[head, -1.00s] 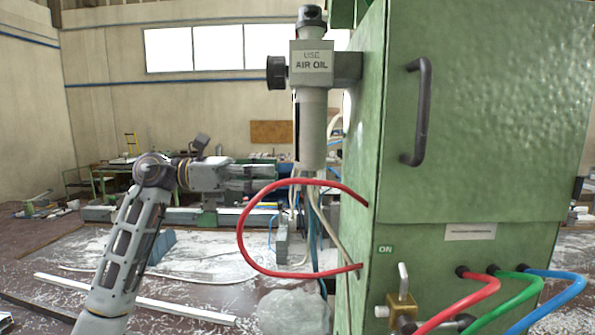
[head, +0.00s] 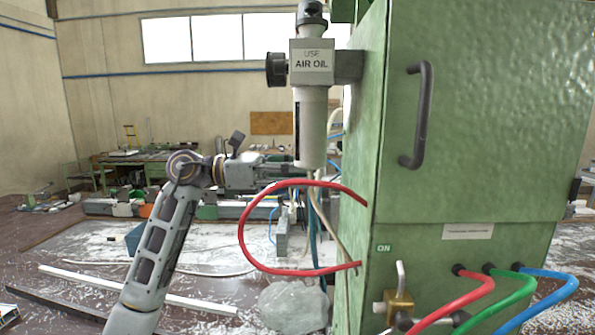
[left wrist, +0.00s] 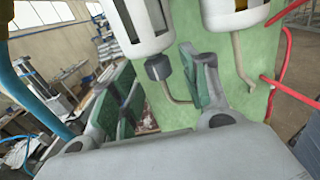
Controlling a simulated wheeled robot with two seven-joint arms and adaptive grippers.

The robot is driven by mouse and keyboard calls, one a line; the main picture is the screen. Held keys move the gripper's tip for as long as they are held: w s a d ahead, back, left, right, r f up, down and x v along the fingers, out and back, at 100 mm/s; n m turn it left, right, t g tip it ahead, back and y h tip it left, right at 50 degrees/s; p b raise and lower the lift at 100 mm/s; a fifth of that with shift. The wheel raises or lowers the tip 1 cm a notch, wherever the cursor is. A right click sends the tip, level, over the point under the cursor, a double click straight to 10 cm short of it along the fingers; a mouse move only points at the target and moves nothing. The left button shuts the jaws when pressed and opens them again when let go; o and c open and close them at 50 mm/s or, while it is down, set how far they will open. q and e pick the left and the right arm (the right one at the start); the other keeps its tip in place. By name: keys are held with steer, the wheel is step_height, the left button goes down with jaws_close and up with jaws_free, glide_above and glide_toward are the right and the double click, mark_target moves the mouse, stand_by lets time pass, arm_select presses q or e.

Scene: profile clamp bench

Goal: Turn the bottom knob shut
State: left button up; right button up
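The air-oil unit (head: 310,115), a grey cylinder labelled "USE AIR OIL", is mounted beside the green cabinet. In the left wrist view a dark bottom knob (left wrist: 158,67) hangs under a pale bowl (left wrist: 147,25), with a thin bent tube below it. In the head view this knob is hidden or too small to make out. My left gripper (left wrist: 163,82) is open, its green-padded fingers spread either side of the knob, apparently empty. Contact cannot be told. My right gripper is not in view.
The green cabinet (head: 470,120) with a dark handle (head: 419,115) fills the right. A red hose (head: 243,235) loops close to my left gripper. A second bowl (left wrist: 235,12) hangs beside the first. A brass valve (head: 399,305) and coloured hoses sit lower right.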

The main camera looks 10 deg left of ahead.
arm_select(q)
steer(key=c, duration=1)
steer(key=shift+s+n+t+y+b, duration=0.15)
steer(key=shift+n+t+y+b, duration=0.15)
steer(key=shift+n+t+b, duration=0.6)
jaws_close()
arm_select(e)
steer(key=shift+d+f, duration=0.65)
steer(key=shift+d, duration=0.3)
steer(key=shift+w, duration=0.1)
arm_select(q)
steer(key=o, duration=1.1)
jaws_free()
steer(key=shift+c, duration=0.2)
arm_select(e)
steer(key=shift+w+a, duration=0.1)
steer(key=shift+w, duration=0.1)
arm_select(q)
steer(key=shift+a, duration=0.1)
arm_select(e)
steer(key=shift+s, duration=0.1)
arm_select(q)
steer(key=v, duration=1.1)
steer(key=shift+s+a, duration=0.25)
steer(key=shift+a, duration=0.1)
steer(key=shift+p, duration=0.35)
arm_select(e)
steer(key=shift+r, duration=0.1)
